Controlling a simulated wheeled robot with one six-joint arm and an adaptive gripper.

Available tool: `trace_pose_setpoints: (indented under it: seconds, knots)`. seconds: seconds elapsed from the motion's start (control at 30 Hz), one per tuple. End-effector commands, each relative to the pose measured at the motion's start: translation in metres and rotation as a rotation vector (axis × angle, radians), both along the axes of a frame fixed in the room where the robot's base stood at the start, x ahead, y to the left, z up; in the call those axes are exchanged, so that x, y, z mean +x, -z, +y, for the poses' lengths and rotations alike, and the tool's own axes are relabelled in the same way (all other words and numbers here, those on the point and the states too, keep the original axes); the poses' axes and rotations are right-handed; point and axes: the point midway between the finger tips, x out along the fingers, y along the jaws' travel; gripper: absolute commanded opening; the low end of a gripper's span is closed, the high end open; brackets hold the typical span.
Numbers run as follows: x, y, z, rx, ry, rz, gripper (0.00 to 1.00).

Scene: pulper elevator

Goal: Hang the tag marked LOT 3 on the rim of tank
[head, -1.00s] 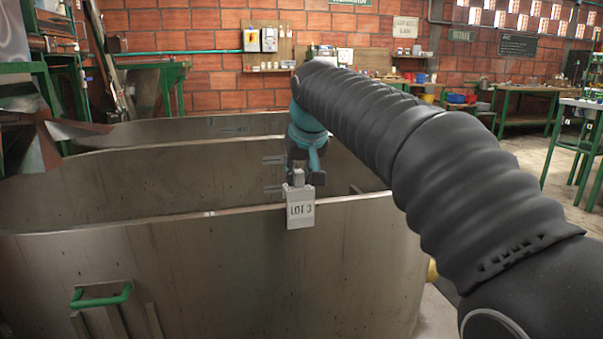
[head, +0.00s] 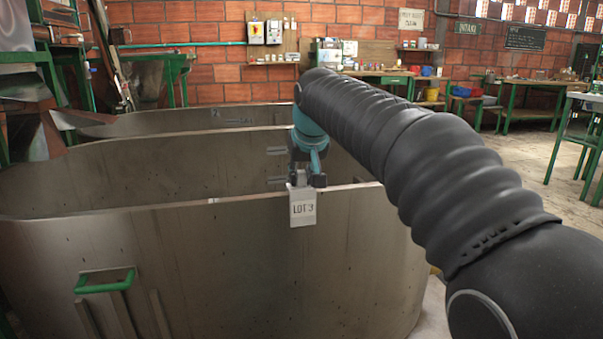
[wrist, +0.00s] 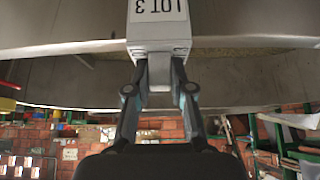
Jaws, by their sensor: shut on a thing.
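The white tag marked LOT 3 (head: 302,208) is upright at the near wall of the nearest grey metal tank (head: 190,265). Its lettered face lies over the outside of that wall and its top is at the rim. My gripper (head: 304,180) is just above and behind the tag, shut on its top part. In the wrist view the tag (wrist: 158,28) shows upside down, with my gripper's fingers (wrist: 159,75) closed on its grey tab. Whether the tag's weight rests on the rim, I cannot tell.
More tank walls (head: 180,121) stand behind the nearest one. A green handle (head: 104,281) is on the near wall at lower left. Workbenches (head: 530,88) stand at the back right, with open floor before them. A brick wall (head: 190,50) closes the back.

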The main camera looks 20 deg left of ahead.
Motion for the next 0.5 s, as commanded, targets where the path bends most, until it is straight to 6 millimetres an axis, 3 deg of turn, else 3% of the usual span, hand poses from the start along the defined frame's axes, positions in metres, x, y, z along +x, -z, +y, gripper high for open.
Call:
trace_pose_setpoints:
  seconds: [0.3, 0.33, 0.4, 0.43, 0.5]
  knots:
    - [0.0007, 0.0015, 0.0003, 0.001, 0.0, -0.001, 0.0]
    - [0.0007, 0.0015, 0.0003, 0.001, 0.0, -0.001, 0.27]
    - [0.0007, 0.0015, 0.0003, 0.001, 0.0, -0.001, 0.44]
    - [0.0006, 0.0016, 0.0003, 0.0, 0.0, 0.0, 0.51]
    - [0.0005, 0.0014, 0.0003, 0.0, 0.0, 0.0, 0.51]
